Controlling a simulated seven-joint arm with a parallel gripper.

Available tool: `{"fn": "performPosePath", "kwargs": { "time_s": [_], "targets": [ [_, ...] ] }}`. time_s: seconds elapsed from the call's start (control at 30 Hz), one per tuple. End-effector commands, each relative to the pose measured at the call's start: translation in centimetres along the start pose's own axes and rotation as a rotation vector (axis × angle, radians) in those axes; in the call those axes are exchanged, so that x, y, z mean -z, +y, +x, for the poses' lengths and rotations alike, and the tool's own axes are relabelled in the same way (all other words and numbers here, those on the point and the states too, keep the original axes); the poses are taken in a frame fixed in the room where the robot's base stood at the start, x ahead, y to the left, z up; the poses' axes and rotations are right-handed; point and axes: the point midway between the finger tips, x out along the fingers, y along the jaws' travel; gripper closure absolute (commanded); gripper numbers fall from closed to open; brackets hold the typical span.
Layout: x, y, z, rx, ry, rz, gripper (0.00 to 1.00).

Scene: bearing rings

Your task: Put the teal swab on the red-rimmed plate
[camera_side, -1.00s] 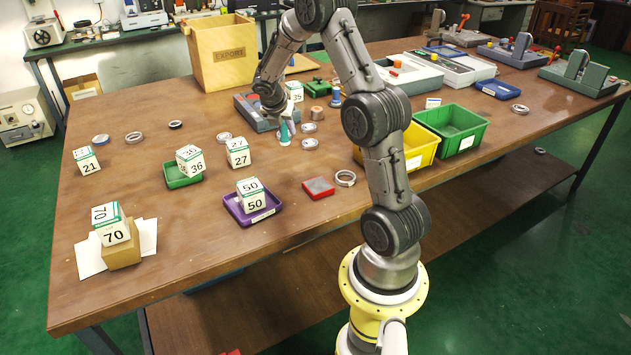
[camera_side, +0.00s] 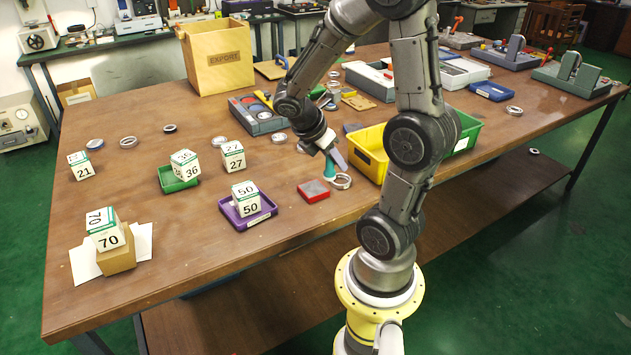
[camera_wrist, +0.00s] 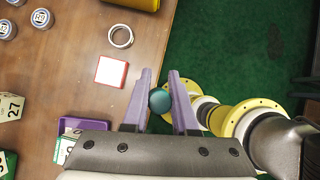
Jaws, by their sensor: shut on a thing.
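My gripper (camera_side: 334,158) is shut on the teal swab (camera_side: 329,171), whose teal body hangs below the fingers in the side view. In the wrist view the swab shows as a round teal end (camera_wrist: 160,101) between my two purple fingers (camera_wrist: 160,76). In the side view the swab is just up and right of the plate. In the wrist view the plate (camera_wrist: 111,72) lies left of my fingers, apart from them.
A metal ring (camera_side: 342,182) lies right beside the plate. A purple tray (camera_side: 270,211) with a number cube stands to the left. Yellow (camera_side: 366,158) and green (camera_side: 462,140) bins are to the right. The table's front edge is close.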

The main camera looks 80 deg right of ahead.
Motion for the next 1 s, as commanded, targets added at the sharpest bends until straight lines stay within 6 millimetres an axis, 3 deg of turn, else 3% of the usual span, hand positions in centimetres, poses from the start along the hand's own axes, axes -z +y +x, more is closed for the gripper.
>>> {"fn": "performPosePath", "kwargs": {
  "time_s": [0.3, 0.5, 0.7, 1.0],
  "targets": [
    [-0.5, 6.4, 4.1, 0.005, 0.001, 0.001, 1.0],
    [0.4, 9.3, 7.5, 0.006, 0.0, -0.003, 1.0],
    [0.9, 11.0, 9.5, 0.001, 0.001, 0.001, 1.0],
    [2.3, 11.6, 12.1, 0.004, 0.001, -0.004, 1.0]
  ]
}}
